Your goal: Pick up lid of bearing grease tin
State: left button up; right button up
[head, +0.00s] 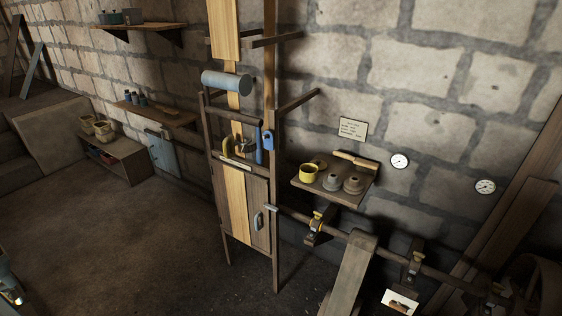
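A small yellow tin (308,173), which looks like the grease tin, stands upright on a little wooden wall shelf (344,197) right of centre. A flat yellowish round piece (320,163) shows just behind it, possibly the lid; it is too small to tell for sure. Whether the tin's top is open is hard to make out. Neither of my grippers can be made out in the head view.
A shaft (385,258) runs below. Open floor (120,240) lies to the left.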

aim_at(322, 165)
jog(key=u, duration=0.8)
jog(key=i, duration=2.15)
jog(key=z, duration=0.85)
